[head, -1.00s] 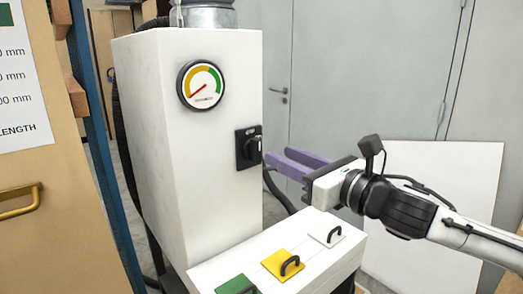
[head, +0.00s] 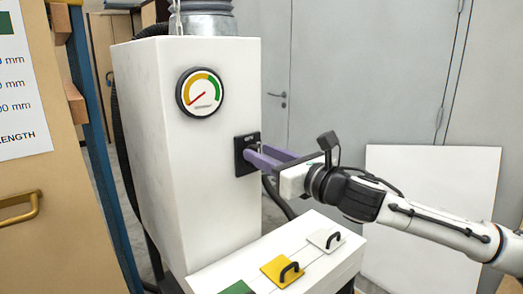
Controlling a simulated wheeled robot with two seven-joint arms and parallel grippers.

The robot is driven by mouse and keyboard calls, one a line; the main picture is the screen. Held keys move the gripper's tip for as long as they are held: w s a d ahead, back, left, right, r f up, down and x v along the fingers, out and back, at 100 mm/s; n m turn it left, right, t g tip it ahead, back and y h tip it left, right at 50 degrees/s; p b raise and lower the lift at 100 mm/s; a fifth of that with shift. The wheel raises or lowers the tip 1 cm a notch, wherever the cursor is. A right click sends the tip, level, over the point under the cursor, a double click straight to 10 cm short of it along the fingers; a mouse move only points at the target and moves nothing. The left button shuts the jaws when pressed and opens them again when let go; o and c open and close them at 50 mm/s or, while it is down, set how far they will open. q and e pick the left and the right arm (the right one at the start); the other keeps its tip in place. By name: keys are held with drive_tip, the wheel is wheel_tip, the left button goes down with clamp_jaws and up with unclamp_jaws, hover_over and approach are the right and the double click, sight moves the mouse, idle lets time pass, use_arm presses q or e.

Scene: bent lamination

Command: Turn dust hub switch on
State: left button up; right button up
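The dust hub (head: 165,150) is a tall white cabinet. Its switch (head: 243,168) is a black plate with a rotary knob, on the right part of the front face. My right gripper (head: 256,154) is at the switch, with its two purple fingers pointing at the plate. The fingers are apart, and their tips reach the knob area, one on the near side and one behind. They hide most of the knob, so its angle and any contact cannot be told. My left gripper is not in view.
Below is a white box with green, yellow (head: 283,270) and white handled lids. A wooden door (head: 45,220) stands at left, a white panel (head: 440,195) leans at right.

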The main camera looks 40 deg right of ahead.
drive_tip(key=shift+w+a, duration=0.2)
drive_tip(key=shift+w, duration=0.15)
clamp_jaws()
